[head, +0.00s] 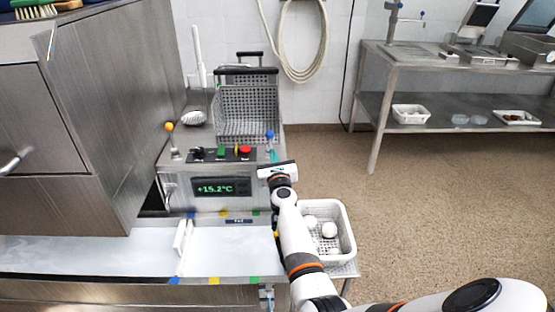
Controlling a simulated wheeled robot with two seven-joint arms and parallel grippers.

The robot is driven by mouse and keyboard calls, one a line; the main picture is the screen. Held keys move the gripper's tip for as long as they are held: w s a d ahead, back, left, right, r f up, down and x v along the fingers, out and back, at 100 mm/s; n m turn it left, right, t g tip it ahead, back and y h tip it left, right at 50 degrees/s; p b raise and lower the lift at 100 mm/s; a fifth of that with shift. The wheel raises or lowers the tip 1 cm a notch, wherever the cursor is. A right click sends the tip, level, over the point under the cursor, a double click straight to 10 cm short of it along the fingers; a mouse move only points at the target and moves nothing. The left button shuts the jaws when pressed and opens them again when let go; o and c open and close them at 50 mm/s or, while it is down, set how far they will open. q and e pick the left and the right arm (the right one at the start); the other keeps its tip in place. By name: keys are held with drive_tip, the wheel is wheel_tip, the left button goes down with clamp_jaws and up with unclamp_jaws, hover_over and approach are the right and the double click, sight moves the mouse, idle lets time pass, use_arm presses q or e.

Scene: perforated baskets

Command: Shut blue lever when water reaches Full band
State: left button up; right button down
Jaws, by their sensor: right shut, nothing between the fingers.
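The blue lever (270,134) has a round blue knob and stands upright at the right front corner of the steel control unit. My right gripper (275,163) is shut and empty, just below the knob and close to the lever's stem; I cannot tell if they touch. A long trough (235,253) below the unit has a pale surface, but the water level is hard to read. Blue, yellow and green marks (214,281) line its front edge, with matching ones behind. A small dark label (239,221) on the back edge is too small to read surely. My left gripper is out of view.
A yellow-knobbed lever (169,127) stands at the unit's left. Between them are a red button (245,150) and a display (215,188) reading +15.2°C. A perforated basket (247,108) sits behind. A white basket (346,235) with round white items is right of my arm.

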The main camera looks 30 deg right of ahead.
use_arm(q)
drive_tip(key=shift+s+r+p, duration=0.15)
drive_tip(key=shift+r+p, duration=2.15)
drive_tip(key=shift+p, duration=0.45)
use_arm(e)
drive_tip(key=r+v, duration=0.1)
drive_tip(key=v, duration=0.9)
drive_tip(key=shift+r, duration=0.4)
